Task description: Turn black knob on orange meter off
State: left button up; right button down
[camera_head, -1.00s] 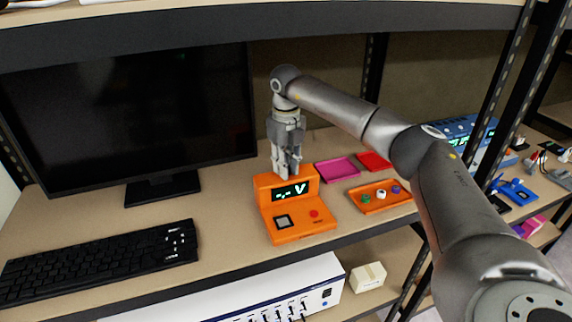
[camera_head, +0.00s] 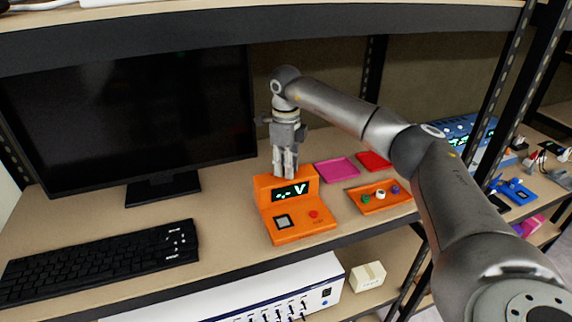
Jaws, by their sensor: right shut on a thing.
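The orange meter (camera_head: 299,224) stands on the shelf, its lit display showing "-.- V", with a dark square and a red button on its lower front. My right gripper (camera_head: 286,175) points down at the top of the meter, just behind the display. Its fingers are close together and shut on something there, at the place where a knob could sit. The black knob itself is not visible; the fingers and the meter's front hide that spot. My left gripper is not in view.
A black monitor (camera_head: 130,120) and a keyboard (camera_head: 100,262) are at the left. A pink tray (camera_head: 337,171), a red tray (camera_head: 374,161) and an orange tray (camera_head: 385,206) with small coloured pieces lie right of the meter. A blue device (camera_head: 462,130) stands farther right. A white box (camera_head: 367,276) is on the lower shelf.

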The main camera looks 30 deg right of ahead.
jog(key=n, duration=0.4)
jog(key=shift+r+n, duration=0.1)
jog(key=shift+n, duration=0.2)
jog(key=n, duration=0.4)
jog(key=shift+n, duration=0.3)
jog(key=shift+w, duration=0.1)
jog(key=c, duration=1.3)
grip_release()
notch_tip(320, 180, up, 12)
jog(key=shift+f, duration=0.1)
jog(key=shift+d, duration=0.1)
